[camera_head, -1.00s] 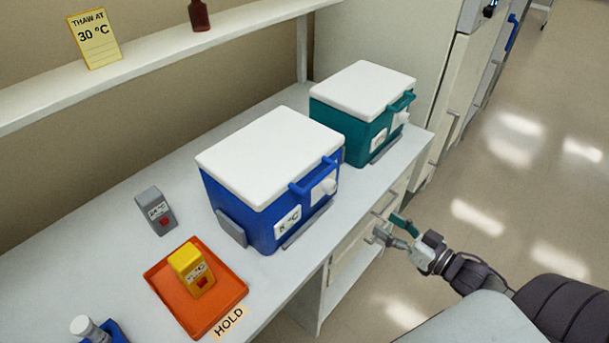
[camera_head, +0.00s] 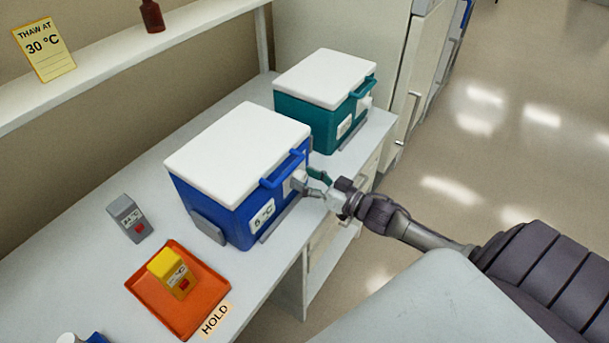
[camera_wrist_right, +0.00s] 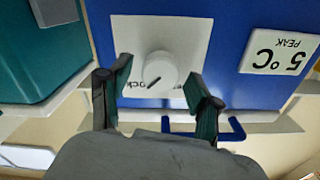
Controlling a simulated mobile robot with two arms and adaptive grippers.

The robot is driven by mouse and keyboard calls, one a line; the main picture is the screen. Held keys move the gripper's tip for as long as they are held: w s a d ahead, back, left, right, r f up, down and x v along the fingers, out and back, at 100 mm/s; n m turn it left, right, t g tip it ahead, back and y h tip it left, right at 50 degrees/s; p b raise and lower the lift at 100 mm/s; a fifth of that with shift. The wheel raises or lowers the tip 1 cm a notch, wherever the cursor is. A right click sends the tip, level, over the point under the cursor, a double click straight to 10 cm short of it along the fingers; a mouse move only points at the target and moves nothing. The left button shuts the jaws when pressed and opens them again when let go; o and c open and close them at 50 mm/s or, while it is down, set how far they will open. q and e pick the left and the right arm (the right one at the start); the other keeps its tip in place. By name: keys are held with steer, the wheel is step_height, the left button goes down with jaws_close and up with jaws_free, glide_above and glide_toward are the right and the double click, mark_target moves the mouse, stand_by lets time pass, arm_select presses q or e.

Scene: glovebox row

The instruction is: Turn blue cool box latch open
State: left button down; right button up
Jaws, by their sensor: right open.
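The blue cool box (camera_head: 233,215) stands on the bench with its white lid (camera_head: 240,150) shut. Its latch is a round white knob (camera_wrist_right: 155,72) with a dark pointer mark, on a white plate (camera_wrist_right: 190,38) on the box front. Lettering on the plate is partly hidden by the knob. My right gripper (camera_head: 318,184) is at the box front, by the latch. In the wrist view its open green-padded fingers (camera_wrist_right: 156,84) stand on either side of the knob, with gaps showing. My left gripper is out of view.
A teal cool box (camera_head: 318,110) stands just behind the blue one. The blue handle (camera_head: 284,170) juts out near my right gripper. An orange tray (camera_head: 205,280) with a yellow timer-like block (camera_head: 172,270) and a grey block (camera_head: 130,217) lie at left.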

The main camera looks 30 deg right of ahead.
steer(key=shift+w+a, duration=0.1)
steer(key=shift+w, duration=0.2)
steer(key=c, duration=1.1)
steer(key=shift+c, duration=0.2)
